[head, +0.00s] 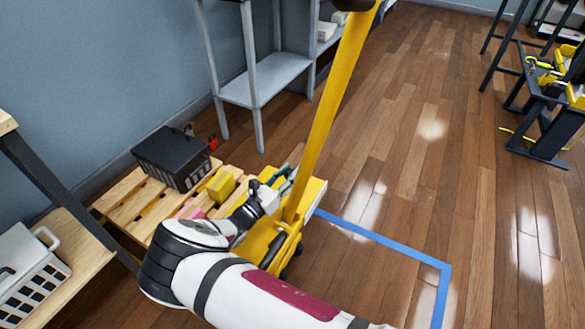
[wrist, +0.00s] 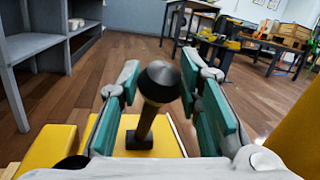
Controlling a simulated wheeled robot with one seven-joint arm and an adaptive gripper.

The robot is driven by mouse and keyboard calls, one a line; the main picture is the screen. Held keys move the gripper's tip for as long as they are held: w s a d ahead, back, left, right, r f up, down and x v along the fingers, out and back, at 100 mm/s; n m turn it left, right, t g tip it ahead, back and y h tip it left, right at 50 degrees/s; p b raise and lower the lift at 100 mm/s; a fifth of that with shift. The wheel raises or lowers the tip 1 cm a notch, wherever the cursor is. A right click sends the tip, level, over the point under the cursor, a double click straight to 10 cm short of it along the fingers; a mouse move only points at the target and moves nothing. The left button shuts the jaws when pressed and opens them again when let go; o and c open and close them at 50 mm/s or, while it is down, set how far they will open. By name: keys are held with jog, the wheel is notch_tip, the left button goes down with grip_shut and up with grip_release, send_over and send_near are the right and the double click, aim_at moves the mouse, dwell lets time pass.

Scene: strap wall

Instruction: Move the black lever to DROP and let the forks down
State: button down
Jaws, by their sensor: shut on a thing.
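The black lever (wrist: 147,118), with a round dark knob on top, stands between the teal finger pads of my gripper (wrist: 160,105) in the wrist view, leaning slightly. My gripper is shut on it. In the head view my gripper (head: 281,182) is low beside the yellow pallet jack (head: 314,196), at the foot of its long yellow handle (head: 335,95). The lever is hidden there by my gripper and wrist. No DROP marking can be read.
Grey shelving (head: 265,80) stands behind. A bench with a white basket (head: 30,262) is at left. Blue floor tape (head: 390,241) borders open wooden floor at right.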

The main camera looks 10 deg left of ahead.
jog(key=shift+s+a+f, duration=0.15)
jog(key=shift+s+f, duration=0.2)
jog(key=shift+s, duration=0.1)
jog(key=c, duration=1.2)
grip_release()
jog(key=shift+o, duration=0.2)
jog(key=v, duration=1.2)
